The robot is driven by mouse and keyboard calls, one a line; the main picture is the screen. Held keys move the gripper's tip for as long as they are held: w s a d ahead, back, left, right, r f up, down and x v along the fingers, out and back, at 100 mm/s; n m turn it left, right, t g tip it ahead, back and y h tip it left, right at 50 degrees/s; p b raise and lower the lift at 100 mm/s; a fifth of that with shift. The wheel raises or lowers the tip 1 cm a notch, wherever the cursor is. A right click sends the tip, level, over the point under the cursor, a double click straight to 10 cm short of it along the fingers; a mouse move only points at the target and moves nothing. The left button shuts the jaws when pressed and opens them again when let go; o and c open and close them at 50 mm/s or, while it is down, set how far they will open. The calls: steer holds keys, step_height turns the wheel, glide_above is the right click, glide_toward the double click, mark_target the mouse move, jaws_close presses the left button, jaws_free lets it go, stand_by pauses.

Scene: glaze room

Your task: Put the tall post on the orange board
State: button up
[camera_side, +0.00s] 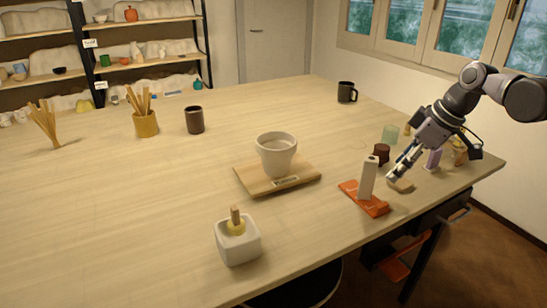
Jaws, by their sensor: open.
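A tall pale post (368,178) stands upright toward the right of the table. Its foot appears to rest on the orange board (376,208), a flat piece near the front right edge. My gripper (394,176) is open, just right of the post and apart from it. The fingertips point down and left, above a small tan block (401,186). Nothing shows between the fingers.
A dark red cup (382,153), a green glass (390,134) and a purple piece (433,158) stand near my arm. A white pot (277,155) sits on a wooden scale (250,182) left of the post. A white jar (238,245) stands at the front.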

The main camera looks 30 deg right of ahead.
steer(key=s+a+f+m+t+h, duration=0.1)
steer(key=s+a+f+m+t, duration=0.1)
steer(key=s+f+m, duration=0.3)
steer(key=s+a+f, duration=0.1)
steer(key=s+f, duration=0.1)
steer(key=s, duration=0.1)
steer(key=shift+s+a+f+t, duration=0.25)
steer(key=shift+a+f+t, duration=0.05)
steer(key=shift+f+t, duration=0.1)
